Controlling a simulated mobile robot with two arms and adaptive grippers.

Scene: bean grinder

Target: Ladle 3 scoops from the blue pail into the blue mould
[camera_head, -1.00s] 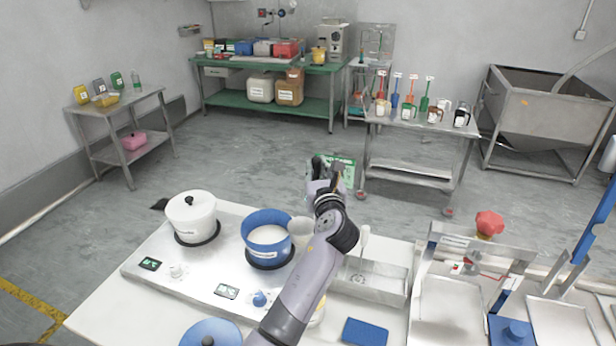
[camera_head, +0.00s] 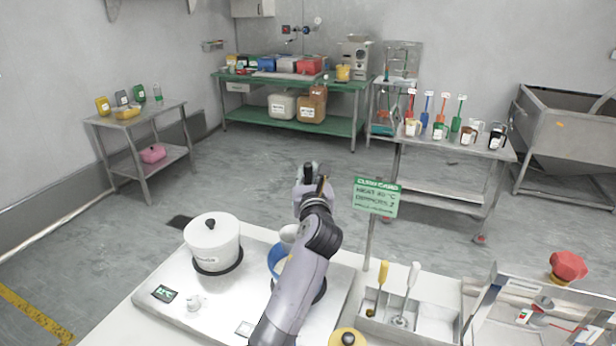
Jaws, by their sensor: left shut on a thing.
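The blue pail (camera_head: 274,262) stands on the right hob of the white cooker; my left arm hides most of it and its contents. My left gripper (camera_head: 313,180) is above and beyond the pail. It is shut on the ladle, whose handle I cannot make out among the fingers. A white rounded piece (camera_head: 289,232), seemingly the ladle's bowl, shows beside the arm at the pail's far rim. I cannot tell if it holds anything. The blue mould is not clearly in view. My right gripper is not in view.
A lidded white pot (camera_head: 212,240) stands on the left hob. A green sign (camera_head: 376,196) on a post rises right of my gripper. A steel tray (camera_head: 437,322) holds a yellow-handled tool (camera_head: 383,276) and a whisk (camera_head: 411,282). A red knob (camera_head: 567,267) is at right.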

